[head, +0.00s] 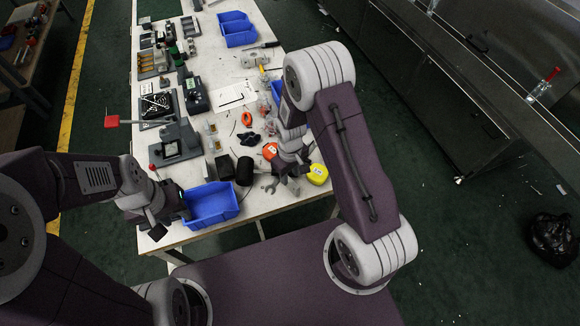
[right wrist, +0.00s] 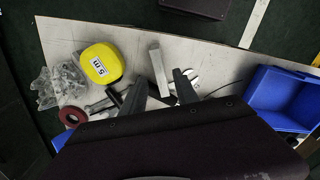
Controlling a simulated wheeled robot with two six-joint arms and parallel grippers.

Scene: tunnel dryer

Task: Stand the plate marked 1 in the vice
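My right gripper (right wrist: 158,96) is open in the right wrist view, its two dark fingers apart. A light grey metal bar or plate (right wrist: 158,66) lies on the table just beyond and between the fingertips; no number is readable on it. In the head view the right gripper (head: 291,180) is low over the near right part of the table, partly hidden by its own arm. A grey block-like device (head: 178,145) at the table's left may be the vice. My left gripper (head: 166,218) is beside the near blue bin; its fingers are unclear. I cannot make out a 1 anywhere.
The near blue bin (head: 211,204) stands at the table's front edge. A yellow tape measure (head: 318,174), a wrench (head: 271,186) and a black cylinder (head: 244,171) lie near the right gripper. A red-ended lever (head: 113,121) projects past the left edge. A white sheet (head: 234,95) lies mid-table.

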